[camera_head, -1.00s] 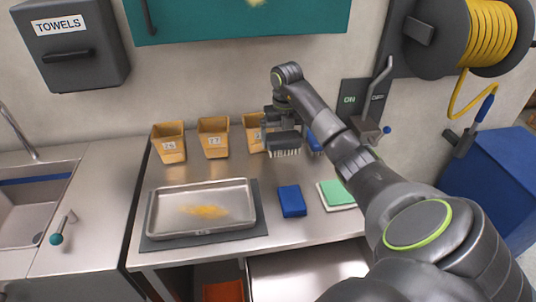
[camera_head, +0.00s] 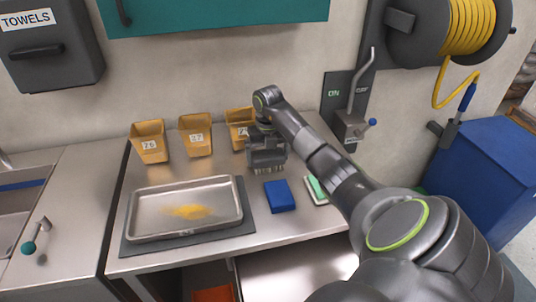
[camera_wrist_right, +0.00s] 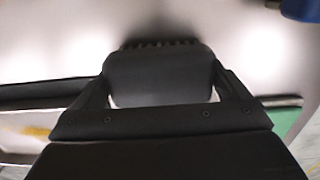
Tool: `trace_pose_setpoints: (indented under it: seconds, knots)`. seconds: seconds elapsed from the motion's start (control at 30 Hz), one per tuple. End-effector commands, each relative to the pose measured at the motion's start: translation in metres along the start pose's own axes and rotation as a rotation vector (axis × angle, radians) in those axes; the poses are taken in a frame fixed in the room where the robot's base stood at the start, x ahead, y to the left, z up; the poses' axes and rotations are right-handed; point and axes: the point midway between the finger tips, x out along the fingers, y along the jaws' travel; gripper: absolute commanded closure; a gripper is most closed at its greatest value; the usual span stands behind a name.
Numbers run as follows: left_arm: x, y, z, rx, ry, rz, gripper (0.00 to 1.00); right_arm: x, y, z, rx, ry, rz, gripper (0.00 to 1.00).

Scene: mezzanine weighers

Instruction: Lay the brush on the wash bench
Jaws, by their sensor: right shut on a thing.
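My right gripper (camera_head: 266,147) is shut on the brush (camera_wrist_right: 160,75), a dark grey block with bristles along its far edge. In the head view the bristles show just below the gripper, over the back right of the steel wash bench (camera_head: 175,250). Whether they touch the bench I cannot tell. In the right wrist view the brush sits between my two fingers, with bare metal beyond it. My left gripper is not in view.
A steel tray (camera_head: 133,222) with yellow powder lies on a dark mat at front left. Tan boxes (camera_head: 150,142) line the back. A blue block (camera_head: 280,196) and a green-topped pad (camera_head: 316,190) lie in front of the brush. A wall lever (camera_head: 362,85) stands right.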

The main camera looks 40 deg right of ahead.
Motion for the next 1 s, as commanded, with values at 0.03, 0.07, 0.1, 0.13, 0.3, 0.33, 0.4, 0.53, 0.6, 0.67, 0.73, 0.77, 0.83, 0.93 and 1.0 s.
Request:
trace_pose_setpoints:
  seconds: [0.03,0.07,0.1,0.13,0.3,0.33,0.4,0.53,0.6,0.67,0.73,0.77,0.83,0.93,1.0]
  knots:
    - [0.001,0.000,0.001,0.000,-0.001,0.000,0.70,0.001,0.000,0.000,0.000,-0.001,0.000,0.30]
    - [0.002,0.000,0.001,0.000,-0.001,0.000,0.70,0.002,0.000,0.000,0.000,0.000,0.000,0.30]
    - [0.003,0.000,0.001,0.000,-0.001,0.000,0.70,0.003,0.000,0.000,0.000,0.000,0.000,0.30]
    - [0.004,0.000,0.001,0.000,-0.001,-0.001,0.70,0.004,0.000,0.000,0.000,0.000,0.000,0.30]
    - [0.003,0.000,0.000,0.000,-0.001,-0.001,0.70,0.003,0.000,0.000,0.000,0.000,0.000,0.00]
    - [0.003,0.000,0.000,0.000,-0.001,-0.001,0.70,0.003,0.000,0.000,0.000,0.000,0.000,0.00]
    - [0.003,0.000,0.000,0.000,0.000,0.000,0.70,0.003,0.000,0.000,0.000,0.000,0.000,0.00]
    - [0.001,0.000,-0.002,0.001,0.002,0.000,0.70,0.000,0.000,0.000,0.000,0.000,0.000,0.00]
    - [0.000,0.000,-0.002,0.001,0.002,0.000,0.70,-0.003,0.000,0.000,0.000,-0.001,0.000,0.00]
    - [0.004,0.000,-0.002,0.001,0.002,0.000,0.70,-0.007,-0.001,0.001,0.001,-0.002,-0.001,0.00]
    - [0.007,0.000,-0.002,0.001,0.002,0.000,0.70,-0.017,0.000,0.001,0.000,-0.004,0.000,0.00]
    - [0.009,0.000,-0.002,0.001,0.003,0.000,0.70,-0.022,0.000,0.001,-0.001,-0.004,0.000,0.00]
    - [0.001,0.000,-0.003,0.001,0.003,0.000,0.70,-0.040,-0.001,0.001,0.000,-0.003,-0.001,0.00]
    - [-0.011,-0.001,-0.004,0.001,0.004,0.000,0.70,-0.061,0.000,0.000,0.001,-0.001,0.000,0.00]
    - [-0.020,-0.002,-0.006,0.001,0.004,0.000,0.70,-0.069,0.000,0.000,0.001,0.000,0.000,0.00]
